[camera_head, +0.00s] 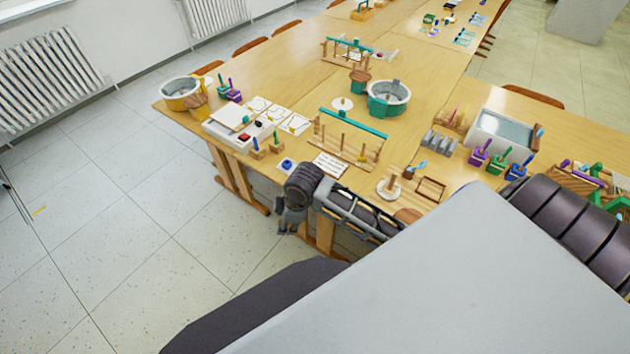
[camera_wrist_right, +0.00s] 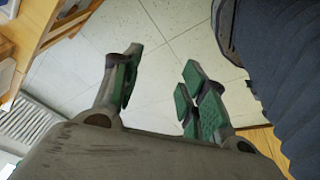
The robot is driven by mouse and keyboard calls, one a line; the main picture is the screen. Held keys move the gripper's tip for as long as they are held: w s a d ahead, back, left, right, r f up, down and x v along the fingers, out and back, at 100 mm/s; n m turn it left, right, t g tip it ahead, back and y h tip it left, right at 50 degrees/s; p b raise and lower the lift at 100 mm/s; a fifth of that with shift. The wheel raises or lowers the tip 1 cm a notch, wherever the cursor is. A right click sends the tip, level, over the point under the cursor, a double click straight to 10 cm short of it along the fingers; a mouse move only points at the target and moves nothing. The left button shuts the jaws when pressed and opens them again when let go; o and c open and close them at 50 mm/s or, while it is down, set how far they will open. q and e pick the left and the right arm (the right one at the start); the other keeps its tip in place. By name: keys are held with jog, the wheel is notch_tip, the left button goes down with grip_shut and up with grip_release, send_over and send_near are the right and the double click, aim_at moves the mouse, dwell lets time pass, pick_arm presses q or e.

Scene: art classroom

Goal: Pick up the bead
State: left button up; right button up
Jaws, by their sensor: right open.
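A small blue round piece (camera_head: 287,164) sits on a white base near the front edge of the wooden table; it may be the bead, but it is too small to be sure. My right gripper (camera_head: 290,222) hangs just off the table's front edge, below and close to the blue piece, over the floor. In the right wrist view my right gripper (camera_wrist_right: 160,75) is open, with its green-padded fingers apart and only floor tiles between them. No bead shows in the wrist view. My left gripper is not in view.
The table (camera_head: 230,75) carries a white card (camera_head: 330,165), a peg rack with a teal bar (camera_head: 352,123), a teal pot (camera_head: 388,98), a yellow pot (camera_head: 180,93) and a white tray (camera_head: 240,118). Small peg blocks stand beside the blue piece. Floor lies open at left.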

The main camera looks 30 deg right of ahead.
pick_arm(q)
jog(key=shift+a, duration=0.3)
pick_arm(e)
jog(key=w+d+r+n+g+h, duration=0.1)
jog(key=w+d+r+n, duration=0.3)
jog(key=d, duration=0.4)
jog(key=w+d+r+n+g+h, duration=0.1)
jog(key=w+d+r+n, duration=0.3)
jog(key=w+d+n, duration=0.3)
jog(key=w+d, duration=0.2)
jog(key=shift+d+r+g, duration=0.2)
jog(key=shift+d+g, duration=0.1)
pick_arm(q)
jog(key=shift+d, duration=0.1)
